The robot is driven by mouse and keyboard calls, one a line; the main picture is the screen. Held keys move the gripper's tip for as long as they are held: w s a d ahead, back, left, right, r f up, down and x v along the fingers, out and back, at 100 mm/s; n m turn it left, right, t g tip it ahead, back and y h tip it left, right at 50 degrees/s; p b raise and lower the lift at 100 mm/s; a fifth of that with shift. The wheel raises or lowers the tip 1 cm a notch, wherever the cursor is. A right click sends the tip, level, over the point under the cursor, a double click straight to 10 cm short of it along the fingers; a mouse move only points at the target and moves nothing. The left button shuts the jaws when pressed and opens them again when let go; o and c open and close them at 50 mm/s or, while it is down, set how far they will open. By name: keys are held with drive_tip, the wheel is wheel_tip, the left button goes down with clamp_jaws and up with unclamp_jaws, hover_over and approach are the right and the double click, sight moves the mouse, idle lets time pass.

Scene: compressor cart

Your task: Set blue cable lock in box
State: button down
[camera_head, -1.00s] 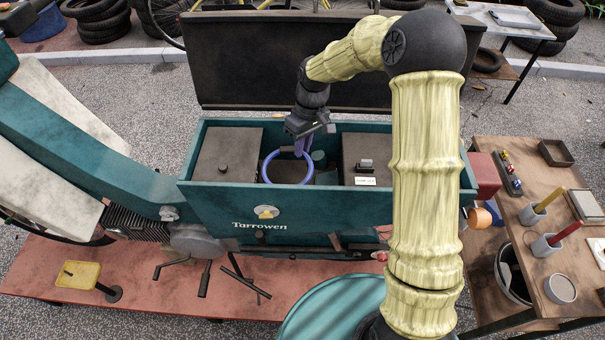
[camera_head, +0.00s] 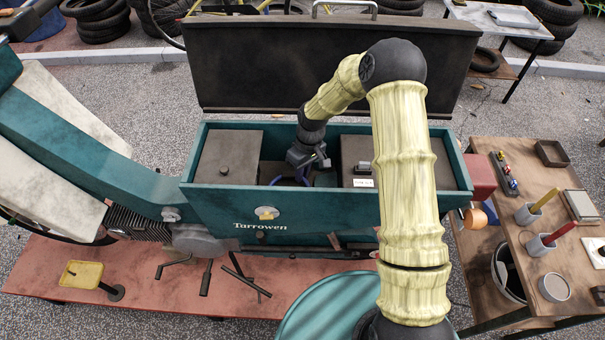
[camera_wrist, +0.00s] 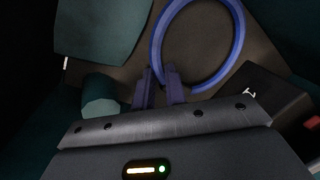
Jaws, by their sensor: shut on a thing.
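The blue cable lock (camera_wrist: 239,45) is a ring of thick blue cable. In the wrist view it extends ahead of my gripper (camera_wrist: 158,92), whose fingers are shut on its near side. In the head view my gripper (camera_head: 305,172) is down inside the open teal box (camera_head: 330,205) marked "Tarrowen", in the gap between two dark inner blocks. Only a small part of the cable lock (camera_head: 277,181) shows there, low in the gap. My gripper and the box's front wall hide the rest. I cannot tell whether the ring touches the box floor.
A dark block (camera_head: 228,158) fills the box's left end, and another (camera_head: 352,152) with a white label stands right of the gap. The raised dark lid (camera_head: 300,70) stands behind. In the wrist view a teal cylinder (camera_wrist: 100,97) and a black case (camera_wrist: 262,100) flank my fingers.

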drive_tip(key=shift+f, duration=0.75)
drive_tip(key=c, duration=1.7)
unclamp_jaws()
drive_tip(key=shift+r, duration=0.1)
drive_tip(key=r, duration=0.4)
drive_tip(key=w+d+r+b, duration=0.1)
drive_tip(key=r, duration=0.2)
drive_tip(key=r+b, duration=0.1)
drive_tip(key=r, duration=0.3)
drive_tip(key=shift+w+d+r, duration=0.25)
drive_tip(key=shift+d+r, duration=0.05)
drive_tip(key=shift+r, duration=0.05)
